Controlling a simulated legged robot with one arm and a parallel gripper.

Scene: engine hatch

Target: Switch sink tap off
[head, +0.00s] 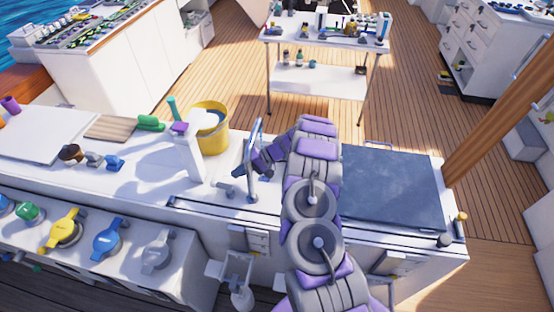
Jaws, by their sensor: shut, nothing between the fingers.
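The sink tap (252,188) is a thin, shiny metal spout standing on the white counter, left of my arm. A small grey lever-like piece (226,189) sits at its left near the base. My gripper (238,173) is dark, points left and is shut and empty. It is right by the tap, level with the spout's lower half in the picture. I cannot tell whether it touches the tap. My grey and purple arm hides the counter to the right of the tap and most of any basin. Whether water runs is too small to tell.
A yellow bucket (214,138) and a white post with a purple top (188,155) stand left of the gripper. A dark blue-grey panel (393,190) lies right of my arm. Coloured valves (108,238) line the front left. A white table (325,36) stands behind.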

